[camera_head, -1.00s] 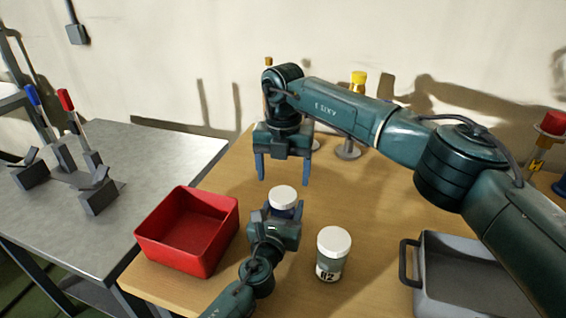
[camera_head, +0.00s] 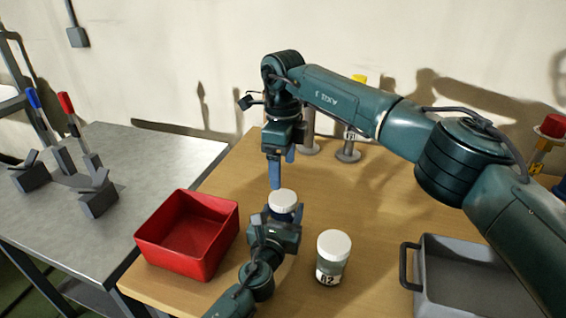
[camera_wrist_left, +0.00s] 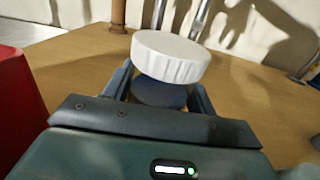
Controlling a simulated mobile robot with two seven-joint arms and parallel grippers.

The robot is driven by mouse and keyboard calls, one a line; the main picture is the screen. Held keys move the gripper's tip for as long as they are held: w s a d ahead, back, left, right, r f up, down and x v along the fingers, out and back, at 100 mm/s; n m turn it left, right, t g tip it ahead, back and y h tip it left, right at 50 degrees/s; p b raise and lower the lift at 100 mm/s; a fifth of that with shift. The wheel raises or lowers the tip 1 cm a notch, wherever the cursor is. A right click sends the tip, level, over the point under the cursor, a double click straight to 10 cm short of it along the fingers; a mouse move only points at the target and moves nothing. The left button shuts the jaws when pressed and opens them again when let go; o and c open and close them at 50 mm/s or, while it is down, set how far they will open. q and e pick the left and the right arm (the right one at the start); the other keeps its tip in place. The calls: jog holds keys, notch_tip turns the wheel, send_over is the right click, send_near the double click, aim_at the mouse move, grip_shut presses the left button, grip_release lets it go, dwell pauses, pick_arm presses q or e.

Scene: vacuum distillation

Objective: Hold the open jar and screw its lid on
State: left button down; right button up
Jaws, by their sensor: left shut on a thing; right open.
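The jar (camera_head: 284,212) has a dark blue body, and its white ribbed lid (camera_head: 282,197) sits on top. In the left wrist view the jar (camera_wrist_left: 160,93) stands between the two fingers, with the lid (camera_wrist_left: 171,57) above it, looking slightly tilted. I cannot tell how tightly the lid sits. My left gripper (camera_head: 278,217) is shut on the jar body and holds it upright. My right gripper (camera_head: 281,172) is above and slightly behind the lid, pointing down, open and empty. Its fingers appear apart from the lid.
A second white-lidded jar (camera_head: 332,258) with a label stands right of my left gripper. A red bin (camera_head: 190,235) is at the left, a grey tray (camera_head: 420,275) at the right. Metal stands (camera_head: 348,153) are at the back. Wooden table (camera_head: 385,205) is clear between.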

aim_at(283, 198)
jog(key=shift+f, duration=4.05)
jog(key=shift+c, duration=0.4)
jog(key=c, duration=1)
jog(key=o, duration=1.2)
jog(key=shift+c, duration=0.2)
notch_tip(283, 198, up, 12)
